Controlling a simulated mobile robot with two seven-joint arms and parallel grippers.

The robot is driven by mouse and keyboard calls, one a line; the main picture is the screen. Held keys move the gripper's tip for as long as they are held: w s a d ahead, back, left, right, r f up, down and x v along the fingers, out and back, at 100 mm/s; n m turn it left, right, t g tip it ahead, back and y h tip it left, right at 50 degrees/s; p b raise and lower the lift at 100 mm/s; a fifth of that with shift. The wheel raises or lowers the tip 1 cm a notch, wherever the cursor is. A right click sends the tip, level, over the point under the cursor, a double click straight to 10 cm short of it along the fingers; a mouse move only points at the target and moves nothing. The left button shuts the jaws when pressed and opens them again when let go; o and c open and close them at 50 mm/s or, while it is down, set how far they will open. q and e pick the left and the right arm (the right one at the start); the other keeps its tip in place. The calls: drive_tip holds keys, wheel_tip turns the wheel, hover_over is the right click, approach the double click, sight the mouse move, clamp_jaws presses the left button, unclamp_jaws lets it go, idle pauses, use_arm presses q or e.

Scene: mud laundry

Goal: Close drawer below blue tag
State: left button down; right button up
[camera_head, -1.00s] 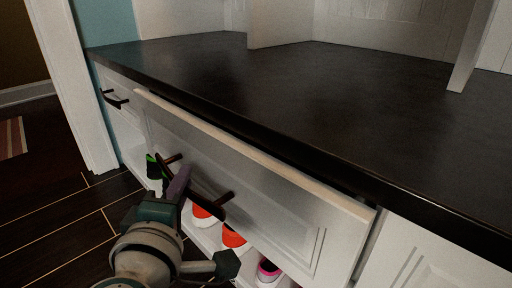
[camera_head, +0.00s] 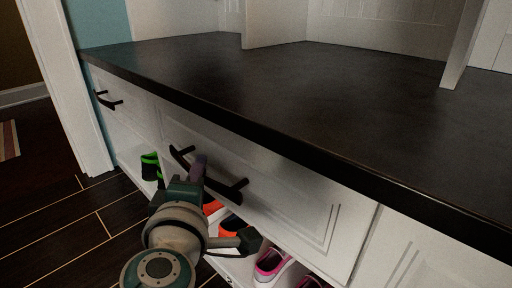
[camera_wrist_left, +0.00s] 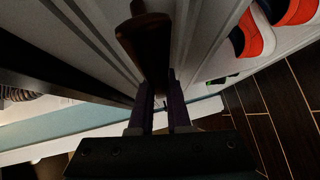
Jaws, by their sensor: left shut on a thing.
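The white middle drawer (camera_head: 290,200) has a dark bar handle (camera_head: 236,191) and sits under the dark countertop. Its front looks flush or nearly flush with the cabinet, with no open gap visible above it in the head view. My left gripper (camera_head: 198,170) is shut on the handle, near its middle. In the left wrist view the purple fingers of the gripper (camera_wrist_left: 160,98) close around the dark handle (camera_wrist_left: 147,45). I see no blue tag in either view. My right gripper is not in view.
Another drawer (camera_head: 125,105) with a dark handle is at the left, its front flush. Shoes, including a pink-trimmed one (camera_head: 272,264), stand on the open shelf below. The dark countertop (camera_head: 290,90) is bare.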

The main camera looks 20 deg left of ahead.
use_arm(q)
drive_tip(key=c, duration=0.9)
unclamp_jaws()
drive_tip(key=shift+w+d, duration=0.1)
drive_tip(key=shift+w, duration=0.05)
drive_tip(key=shift+s+r, duration=0.1)
drive_tip(key=shift+s, duration=0.2)
drive_tip(key=p+v, duration=0.4)
drive_tip(key=v, duration=0.5)
drive_tip(key=shift+s+d, duration=0.15)
drive_tip(key=shift+s, duration=0.05)
